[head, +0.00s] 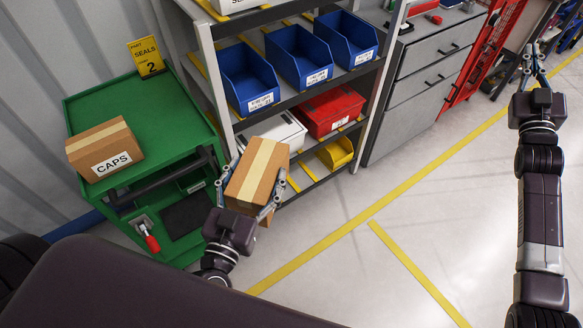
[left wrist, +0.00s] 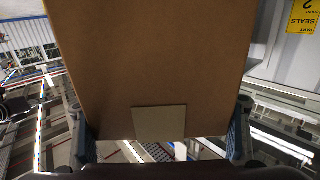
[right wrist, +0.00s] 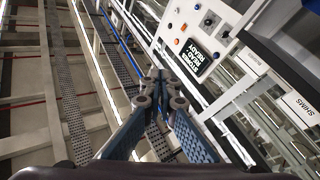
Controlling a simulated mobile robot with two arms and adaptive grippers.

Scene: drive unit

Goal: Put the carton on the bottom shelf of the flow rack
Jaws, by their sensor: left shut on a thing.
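My left gripper (head: 245,190) is shut on a brown carton (head: 258,172) with a pale tape strip, its fingers on opposite sides. In the left wrist view the carton (left wrist: 150,60) fills the middle between the fingers. The carton is in front of the flow rack (head: 212,65) and hides part of its lower left. The rack's bottom shelf (head: 318,182) shows to the right of the carton, with yellow strips and a yellow bin (head: 337,152). My right gripper (head: 535,68) is far to the right, empty, with its fingertips together in the right wrist view (right wrist: 161,88).
A green cart (head: 90,98) at left carries another carton (head: 104,148) labelled CAPS and a yellow sign (head: 146,57). Blue bins (head: 298,55), a white bin (head: 270,132) and a red bin (head: 330,110) fill higher shelves. Grey drawers (head: 425,85) stand right of the rack. Open floor lies in front.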

